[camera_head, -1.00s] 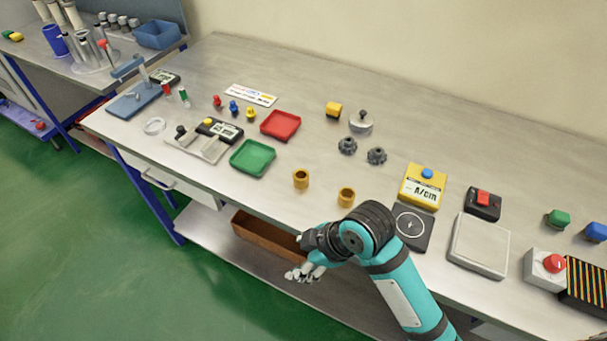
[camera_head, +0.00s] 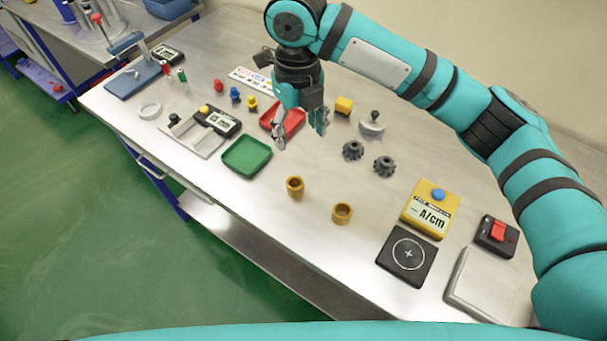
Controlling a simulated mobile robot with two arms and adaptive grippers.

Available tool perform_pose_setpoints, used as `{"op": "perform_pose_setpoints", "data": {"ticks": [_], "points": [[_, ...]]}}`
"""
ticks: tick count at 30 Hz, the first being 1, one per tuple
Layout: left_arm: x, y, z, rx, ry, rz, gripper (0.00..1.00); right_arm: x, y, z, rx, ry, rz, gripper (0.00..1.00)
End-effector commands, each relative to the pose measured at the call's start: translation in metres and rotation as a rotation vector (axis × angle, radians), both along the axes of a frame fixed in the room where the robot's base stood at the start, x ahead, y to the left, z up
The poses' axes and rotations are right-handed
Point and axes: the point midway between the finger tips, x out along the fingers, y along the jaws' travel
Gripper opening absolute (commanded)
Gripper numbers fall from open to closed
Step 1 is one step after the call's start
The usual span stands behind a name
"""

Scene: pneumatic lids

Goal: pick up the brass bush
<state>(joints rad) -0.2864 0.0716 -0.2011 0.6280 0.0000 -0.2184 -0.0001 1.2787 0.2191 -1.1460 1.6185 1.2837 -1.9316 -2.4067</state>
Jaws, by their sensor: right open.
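Two brass bushes stand upright on the steel bench in the head view. One brass bush (camera_head: 295,187) is nearer the green tray, and the other brass bush (camera_head: 342,213) is to its right and nearer the front edge. My right gripper (camera_head: 301,136) points down above the bench, over the red tray's right side, behind the two bushes. Its fingers are spread and hold nothing. The gripper is apart from both bushes and hides part of the red tray. My left gripper is not in view.
A green tray (camera_head: 247,157) and a red tray (camera_head: 270,118) lie left of the bushes. A yellow meter box (camera_head: 430,207) and a black square pad (camera_head: 406,256) are at the right. Bare bench lies around the bushes.

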Motion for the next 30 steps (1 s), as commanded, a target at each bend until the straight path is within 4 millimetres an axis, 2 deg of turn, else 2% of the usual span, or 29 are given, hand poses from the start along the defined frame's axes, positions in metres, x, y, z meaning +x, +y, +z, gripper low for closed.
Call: {"op": "perform_pose_setpoints", "data": {"ticks": [4, 9, 12, 16, 20, 24, 30], "points": [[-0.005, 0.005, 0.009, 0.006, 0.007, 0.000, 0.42, -0.003, 0.000, -0.030, -0.001, 0.007, 0.002, 0.62], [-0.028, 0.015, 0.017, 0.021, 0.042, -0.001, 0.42, -0.003, 0.001, -0.068, 0.000, 0.006, -0.002, 0.62], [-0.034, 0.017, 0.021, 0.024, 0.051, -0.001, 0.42, -0.003, 0.001, -0.087, 0.000, 0.004, 0.000, 0.62], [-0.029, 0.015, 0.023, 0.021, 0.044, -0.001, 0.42, -0.003, 0.001, -0.103, 0.001, 0.002, -0.001, 0.62], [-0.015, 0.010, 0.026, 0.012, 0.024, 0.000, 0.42, -0.003, 0.002, -0.110, 0.002, 0.001, 0.000, 0.62], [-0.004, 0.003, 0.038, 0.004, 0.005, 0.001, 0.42, -0.006, 0.004, -0.124, 0.000, 0.005, 0.000, 0.62], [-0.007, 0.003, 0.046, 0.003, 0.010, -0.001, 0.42, -0.007, 0.005, -0.153, 0.001, 0.002, -0.002, 0.62]]}}
